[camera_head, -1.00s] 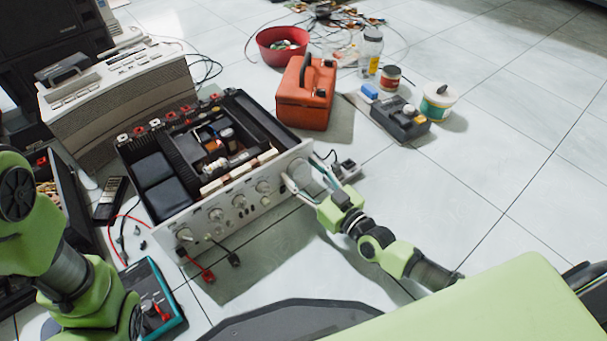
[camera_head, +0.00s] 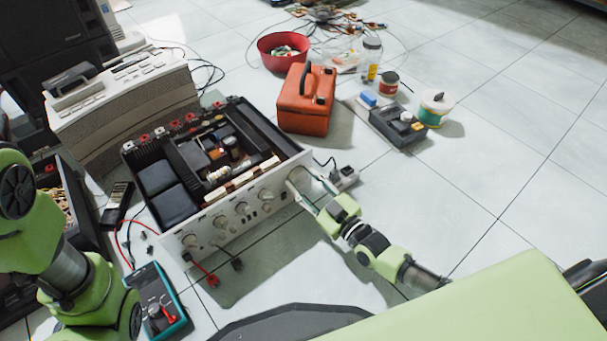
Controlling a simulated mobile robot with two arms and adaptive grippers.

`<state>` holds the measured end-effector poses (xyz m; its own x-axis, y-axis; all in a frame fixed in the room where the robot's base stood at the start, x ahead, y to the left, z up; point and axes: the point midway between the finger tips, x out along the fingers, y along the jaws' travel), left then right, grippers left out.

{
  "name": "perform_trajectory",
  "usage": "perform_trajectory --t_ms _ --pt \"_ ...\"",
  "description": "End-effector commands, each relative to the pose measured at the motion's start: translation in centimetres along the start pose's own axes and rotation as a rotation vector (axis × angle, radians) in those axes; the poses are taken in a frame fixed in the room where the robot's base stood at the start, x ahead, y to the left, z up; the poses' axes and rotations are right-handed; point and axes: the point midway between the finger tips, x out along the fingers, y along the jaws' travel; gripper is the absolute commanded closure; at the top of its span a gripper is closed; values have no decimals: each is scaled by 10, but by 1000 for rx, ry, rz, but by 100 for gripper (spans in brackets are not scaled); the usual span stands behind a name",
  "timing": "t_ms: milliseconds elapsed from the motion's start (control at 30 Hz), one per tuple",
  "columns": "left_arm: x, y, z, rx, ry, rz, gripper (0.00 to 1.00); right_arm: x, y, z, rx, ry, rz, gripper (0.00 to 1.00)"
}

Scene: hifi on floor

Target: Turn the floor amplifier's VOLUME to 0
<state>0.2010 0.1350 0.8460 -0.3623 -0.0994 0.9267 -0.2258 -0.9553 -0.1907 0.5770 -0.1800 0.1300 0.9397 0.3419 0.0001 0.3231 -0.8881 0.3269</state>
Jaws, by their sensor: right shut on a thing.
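The open-topped amplifier (camera_head: 232,216) stands on the tiled floor left of centre, its silver front panel with several knobs turned toward me. A large knob (camera_head: 299,177) sits at the right end of that panel, partly covered by my right gripper. My right gripper (camera_head: 305,190) is at this knob, its fingers shut on it. The knob's marking and pointer are too small to read. My left arm shows at the left edge; its gripper is not in view.
A teal multimeter (camera_head: 158,300) lies in front of the amplifier beside red and black leads. An orange toolbox (camera_head: 306,100) stands behind the amplifier. A power strip (camera_head: 344,176) lies right of the panel. A beige device (camera_head: 125,100) stands back left. Floor at right is clear.

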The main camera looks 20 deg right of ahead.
Motion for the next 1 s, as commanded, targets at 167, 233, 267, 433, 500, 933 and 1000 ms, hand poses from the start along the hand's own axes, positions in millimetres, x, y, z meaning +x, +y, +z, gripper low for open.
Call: perform_trajectory --t_ms 167,233,267,433,500,933,1000 --pt "24 -5 8 0 0 0 60 0 0 -4 -166 -4 -1 85" --pt "29 -6 10 0 0 0 60 0 0 -3 -231 -4 -1 85" --pt "31 -6 11 0 0 0 60 0 -1 -3 -258 -4 -1 85" --pt "41 -9 14 0 0 0 60 -1 -2 -2 -401 -4 -2 85" --pt "44 -9 16 0 0 0 60 0 -2 -1 -452 -2 -1 85" --pt "53 -11 19 0 0 0 60 -1 -3 1 -643 -2 -2 85" --pt "53 -11 19 0 0 0 60 -1 -3 2 -653 -2 -2 85"
